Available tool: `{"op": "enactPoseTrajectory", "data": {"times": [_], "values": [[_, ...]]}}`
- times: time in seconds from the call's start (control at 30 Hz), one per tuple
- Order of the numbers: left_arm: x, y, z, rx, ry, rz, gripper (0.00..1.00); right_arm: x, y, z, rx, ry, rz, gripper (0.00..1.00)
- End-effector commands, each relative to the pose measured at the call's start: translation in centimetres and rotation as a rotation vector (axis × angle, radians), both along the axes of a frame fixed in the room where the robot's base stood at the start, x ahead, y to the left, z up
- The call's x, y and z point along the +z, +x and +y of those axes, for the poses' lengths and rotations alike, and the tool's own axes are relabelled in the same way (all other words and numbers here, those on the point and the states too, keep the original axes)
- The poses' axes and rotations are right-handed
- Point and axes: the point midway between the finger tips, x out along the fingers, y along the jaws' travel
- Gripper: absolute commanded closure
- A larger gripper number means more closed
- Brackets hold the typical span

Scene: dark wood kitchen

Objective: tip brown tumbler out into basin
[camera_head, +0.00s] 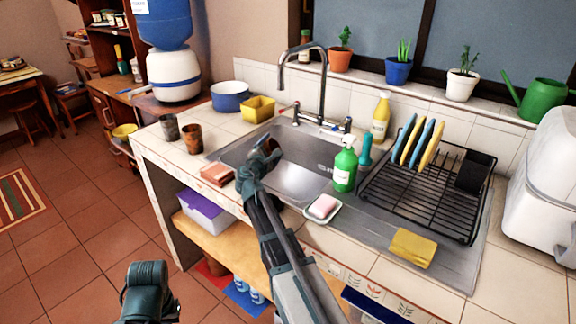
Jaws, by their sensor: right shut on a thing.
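My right gripper (262,158) is over the left part of the steel basin (300,180). It is shut on a brown tumbler (268,146), which is tilted over the basin and partly hidden by the fingers. The tumbler's contents cannot be made out. My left gripper (150,285) is low at the bottom left, in front of the counter; its fingers cannot be made out.
A second brown cup (192,139) and a grey cup (169,128) stand on the counter left of the basin. A reddish-brown block (217,174) lies at the basin's front left edge. The tall tap (322,85) rises behind.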

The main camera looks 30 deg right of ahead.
Motion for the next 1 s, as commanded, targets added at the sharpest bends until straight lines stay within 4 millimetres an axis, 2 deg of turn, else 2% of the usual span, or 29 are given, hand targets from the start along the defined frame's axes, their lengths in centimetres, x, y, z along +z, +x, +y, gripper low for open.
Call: {"op": "enactPoseTrajectory", "data": {"times": [1.0], "values": [[1.35,0.00,0.00,0.000,0.000,0.000,1.00,1.04,-0.29,-0.34,0.000,0.171,-0.148,0.72]]}}
